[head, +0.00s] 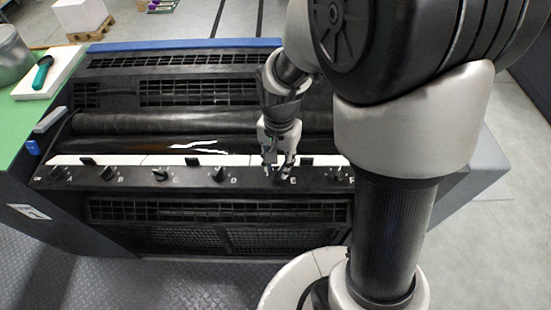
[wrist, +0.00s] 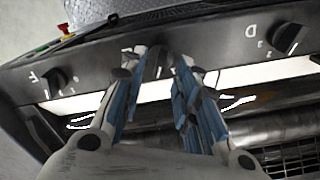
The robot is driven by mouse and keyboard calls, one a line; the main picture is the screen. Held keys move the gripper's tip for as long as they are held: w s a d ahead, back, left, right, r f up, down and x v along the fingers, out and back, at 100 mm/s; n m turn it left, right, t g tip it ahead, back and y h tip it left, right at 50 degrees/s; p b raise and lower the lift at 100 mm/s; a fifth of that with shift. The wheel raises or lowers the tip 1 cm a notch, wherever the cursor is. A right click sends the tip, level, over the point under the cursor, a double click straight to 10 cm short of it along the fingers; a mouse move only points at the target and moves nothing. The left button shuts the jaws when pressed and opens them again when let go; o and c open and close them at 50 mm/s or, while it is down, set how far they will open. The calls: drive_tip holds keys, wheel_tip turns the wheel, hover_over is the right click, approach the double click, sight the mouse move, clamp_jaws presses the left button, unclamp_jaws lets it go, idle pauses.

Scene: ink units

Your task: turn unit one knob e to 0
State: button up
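Knob E is a black knob (wrist: 156,64) on the dark front panel of the ink unit (head: 130,177). In the wrist view it stands between the two fingertips of my gripper (wrist: 161,60). The fingers are apart on either side of it, with a small gap seeming to show at each side. In the head view my gripper (head: 279,168) is at the panel, just left of the letter E, and largely hides the knob. The knob's pointer and scale are hidden, so its setting cannot be read.
Knob D (head: 218,174) and knob F (head: 337,174) flank knob E; they also show in the wrist view, D (wrist: 288,38) at right and F (wrist: 53,82) at left. Knobs A, B and C are farther left. Rollers (head: 200,122) lie behind the panel.

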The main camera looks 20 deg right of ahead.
drive_tip(key=shift+f, duration=1.1)
drive_tip(key=shift+c, duration=0.5)
clamp_jaws()
